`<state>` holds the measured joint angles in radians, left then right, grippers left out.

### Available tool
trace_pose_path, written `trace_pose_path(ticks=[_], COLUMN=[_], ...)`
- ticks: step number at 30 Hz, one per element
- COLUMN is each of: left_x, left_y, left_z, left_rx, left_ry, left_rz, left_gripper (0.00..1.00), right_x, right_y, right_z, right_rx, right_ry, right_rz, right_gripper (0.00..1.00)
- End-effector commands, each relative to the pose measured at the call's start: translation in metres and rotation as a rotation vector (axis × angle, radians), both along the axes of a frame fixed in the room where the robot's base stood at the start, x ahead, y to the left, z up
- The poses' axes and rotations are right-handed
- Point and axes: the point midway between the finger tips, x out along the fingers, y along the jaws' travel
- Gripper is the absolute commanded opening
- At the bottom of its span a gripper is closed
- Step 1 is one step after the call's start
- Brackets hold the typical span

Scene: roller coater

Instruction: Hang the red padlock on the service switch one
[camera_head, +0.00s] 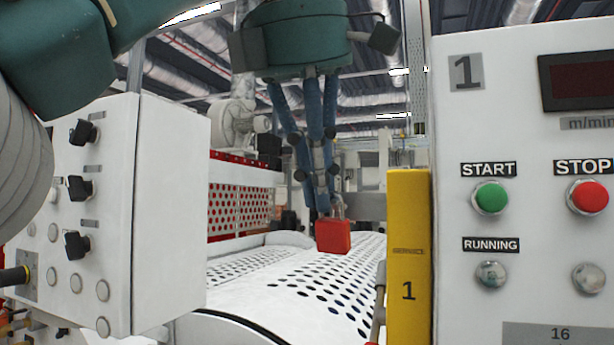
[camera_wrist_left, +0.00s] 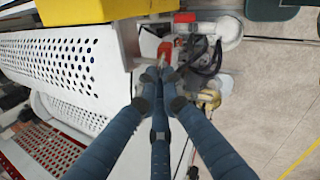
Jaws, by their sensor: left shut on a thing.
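My left gripper (camera_head: 322,196) hangs with its blue fingers pointing down and is shut on the red padlock (camera_head: 333,236). The padlock hangs below the fingertips, its grey shackle mostly hidden by them. In the left wrist view the padlock (camera_wrist_left: 166,50) sits just beyond the fingertips (camera_wrist_left: 160,76), with the yellow box (camera_wrist_left: 90,8) at the top left. My right gripper is not in view.
A white control panel (camera_head: 525,130) with START and STOP buttons fills the right side. A white box with black knobs (camera_head: 160,210) stands at the left. A white perforated cover (camera_head: 300,285) lies below and behind the padlock.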

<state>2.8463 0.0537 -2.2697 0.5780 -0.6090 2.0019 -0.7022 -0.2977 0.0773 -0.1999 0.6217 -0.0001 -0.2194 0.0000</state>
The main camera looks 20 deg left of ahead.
Motion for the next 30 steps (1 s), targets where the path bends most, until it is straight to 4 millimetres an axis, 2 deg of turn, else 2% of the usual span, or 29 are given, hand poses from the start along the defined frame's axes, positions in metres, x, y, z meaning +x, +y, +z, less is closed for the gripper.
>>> trace_pose_path(ticks=[1, 8, 9, 11, 12, 30], left_x=[0.0066, 0.0067, 0.0066, 0.0063, 0.0061, 0.0037], left_y=[-0.002, -0.0021, -0.002, -0.0024, -0.0028, -0.005], left_z=[-0.0035, -0.0036, -0.0036, -0.0035, -0.0034, -0.0009], left_rx=[-0.001, -0.001, 0.0, 0.0, -0.001, -0.006], left_ry=[-0.004, -0.004, -0.003, -0.004, -0.003, -0.007], left_rz=[0.001, 0.001, 0.001, 0.0, -0.002, -0.009], left_gripper=[0.0, 0.0, 0.14, 0.26, 0.28, 0.28], right_x=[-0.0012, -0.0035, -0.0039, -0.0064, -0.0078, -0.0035], right_y=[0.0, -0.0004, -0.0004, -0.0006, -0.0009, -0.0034], right_z=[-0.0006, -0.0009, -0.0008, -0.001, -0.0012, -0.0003], right_rx=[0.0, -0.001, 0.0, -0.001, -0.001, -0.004], right_ry=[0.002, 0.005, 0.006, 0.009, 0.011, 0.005], right_rz=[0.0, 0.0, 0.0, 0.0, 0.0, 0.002], right_gripper=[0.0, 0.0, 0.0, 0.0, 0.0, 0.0])
